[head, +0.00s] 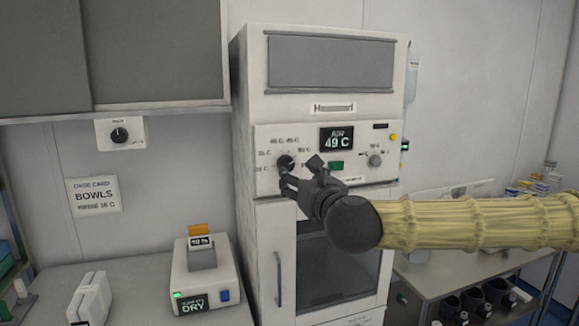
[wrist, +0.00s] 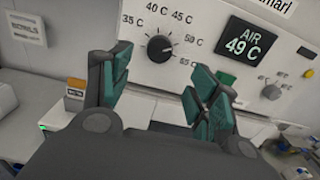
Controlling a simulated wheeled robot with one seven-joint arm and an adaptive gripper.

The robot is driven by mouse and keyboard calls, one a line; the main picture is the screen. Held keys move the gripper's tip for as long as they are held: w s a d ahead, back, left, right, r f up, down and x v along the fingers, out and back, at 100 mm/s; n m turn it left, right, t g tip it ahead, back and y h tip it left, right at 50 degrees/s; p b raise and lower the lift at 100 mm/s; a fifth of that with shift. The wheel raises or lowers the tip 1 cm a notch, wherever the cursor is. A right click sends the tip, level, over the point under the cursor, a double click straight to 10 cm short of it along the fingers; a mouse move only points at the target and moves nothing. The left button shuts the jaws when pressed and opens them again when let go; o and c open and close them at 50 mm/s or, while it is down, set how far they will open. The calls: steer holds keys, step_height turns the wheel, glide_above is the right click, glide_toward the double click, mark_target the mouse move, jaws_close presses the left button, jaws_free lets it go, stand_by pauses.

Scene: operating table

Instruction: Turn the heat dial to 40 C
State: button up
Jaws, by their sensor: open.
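The heat dial is a round black knob (head: 285,161) on the white cabinet's control panel (head: 265,140). In the wrist view the knob (wrist: 159,48) is ringed by marks from 35 C through 40, 45 and 50 C and beyond. Its exact setting is too small to read surely. A display (head: 337,138) beside it reads AIR 49 C, also clear in the wrist view (wrist: 248,48). My gripper (head: 300,172) is open in front of the panel. In the wrist view its fingers (wrist: 160,72) stand either side of and below the knob, with nothing between them.
A green button (head: 336,166) and a grey knob (head: 375,160) sit right of the dial. Another black dial (head: 119,134) is on the wall at left. A card (head: 94,195) reads BOWLS. A small white device (head: 205,278) stands on the left counter.

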mark_target(288, 166)
steer(key=p+x, duration=0.3)
steer(key=x, duration=0.6)
steer(key=shift+s+f, duration=0.1)
steer(key=shift+c, duration=0.2)
steer(key=c, duration=1)
